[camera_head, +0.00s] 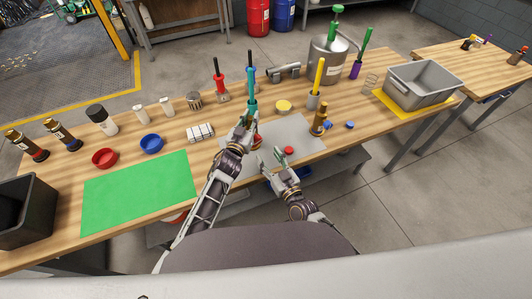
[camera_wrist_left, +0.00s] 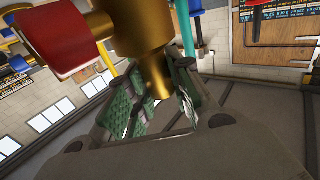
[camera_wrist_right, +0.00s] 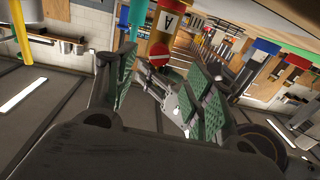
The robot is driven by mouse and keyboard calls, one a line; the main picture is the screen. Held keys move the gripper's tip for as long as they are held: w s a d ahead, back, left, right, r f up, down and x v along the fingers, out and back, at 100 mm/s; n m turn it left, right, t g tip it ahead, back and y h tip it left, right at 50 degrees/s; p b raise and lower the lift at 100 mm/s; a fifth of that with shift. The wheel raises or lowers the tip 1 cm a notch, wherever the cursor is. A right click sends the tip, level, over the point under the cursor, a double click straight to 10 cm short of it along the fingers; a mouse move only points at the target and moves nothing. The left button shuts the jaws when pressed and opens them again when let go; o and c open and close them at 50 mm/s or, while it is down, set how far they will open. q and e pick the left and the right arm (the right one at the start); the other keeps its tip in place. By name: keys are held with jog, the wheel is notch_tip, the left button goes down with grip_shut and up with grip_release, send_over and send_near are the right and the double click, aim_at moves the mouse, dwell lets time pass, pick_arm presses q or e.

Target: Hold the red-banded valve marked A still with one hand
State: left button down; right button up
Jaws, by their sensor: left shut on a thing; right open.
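My left gripper (camera_head: 247,121) is shut on a brass valve (camera_wrist_left: 135,35) over the grey mat (camera_head: 300,132). In the left wrist view the brass stem (camera_wrist_left: 155,78) is between the green finger pads, and a red part (camera_wrist_left: 55,40) sticks out to the left. A teal rod (camera_head: 251,94) rises at the gripper. In the head view the gripper largely hides the valve. A white label marked A (camera_wrist_right: 170,20) with red around it shows upside down in the right wrist view. My right gripper (camera_head: 283,163) is open and empty, lower and to the right; its pads (camera_wrist_right: 165,90) are apart.
Another brass piece (camera_head: 320,122) stands on the right of the mat, near a grey holder with a yellow rod (camera_head: 319,76). A red disc (camera_head: 289,151) lies near my right gripper. A green mat (camera_head: 135,190) lies bare on the left. A grey bin (camera_head: 420,84) stands at the right.

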aim_at(259, 142)
jog(key=shift+v, duration=1.85)
jog(key=shift+w, duration=0.15)
jog(key=shift+w+a+r+m+y, duration=0.1)
jog(key=shift+w+m+y, duration=0.2)
jog(key=shift+w, duration=0.3)
jog(key=shift+w+a, duration=0.1)
jog(key=shift+w, duration=0.05)
jog(key=shift+x, duration=5.8)
